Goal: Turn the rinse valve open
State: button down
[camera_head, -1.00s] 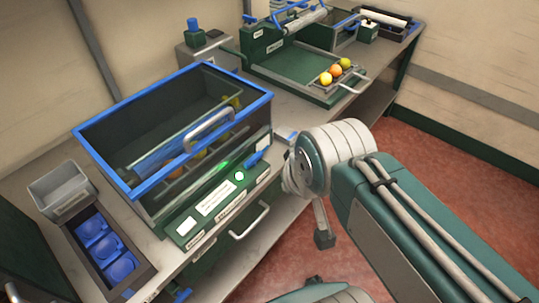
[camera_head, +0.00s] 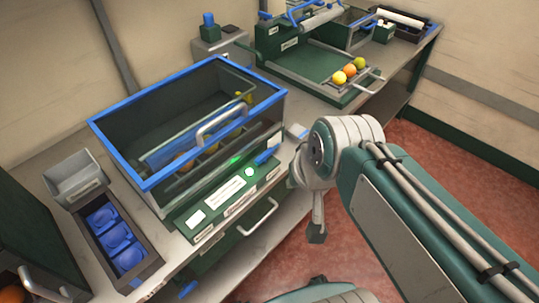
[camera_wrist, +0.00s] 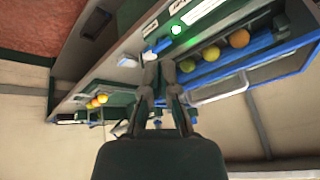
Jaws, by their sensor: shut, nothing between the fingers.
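A blue lever (camera_head: 267,155) sits on the right end of the green front panel of the blue-rimmed tank, beside a lit green button (camera_head: 249,172). I take it to be the rinse valve, but no readable label confirms this. In the wrist view the lever (camera_wrist: 158,47) appears just beyond the fingertips of my gripper (camera_wrist: 159,68). The fingers are together and empty. I cannot tell whether they touch the lever. In the head view my wrist is right of the panel, and the fingers are not clearly visible.
The blue-rimmed tank (camera_head: 140,183) holds several fruits. A silver handle (camera_head: 258,217) projects below the panel. A grey bin (camera_head: 77,180) and a dark tray with blue cups (camera_head: 147,283) stand left. A green station (camera_head: 325,75) with fruit is behind. Red floor (camera_head: 395,130) is open at right.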

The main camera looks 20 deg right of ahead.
jog(key=w+d+f+m+y, duration=0.1)
jog(key=w+f+m+y, duration=0.2)
jog(key=w+f+m, duration=0.7)
jog(key=m+t, duration=0.3)
jog(key=m, duration=1.5)
send_near(276, 163)
jog(key=x, duration=0.5)
jog(key=shift+s+d+f, duration=0.1)
jog(key=shift+s+f, duration=0.05)
jog(key=shift+f, duration=0.2)
jog(key=shift+w+a+r, duration=0.1)
jog(key=shift+w+a, duration=0.2)
jog(key=shift+w, duration=0.3)
jog(key=shift+w+a+r, duration=0.1)
jog(key=shift+w+a, duration=0.2)
jog(key=shift+w, duration=0.3)
jog(key=shift+w+a, duration=0.3)
jog(key=shift+w, duration=0.2)
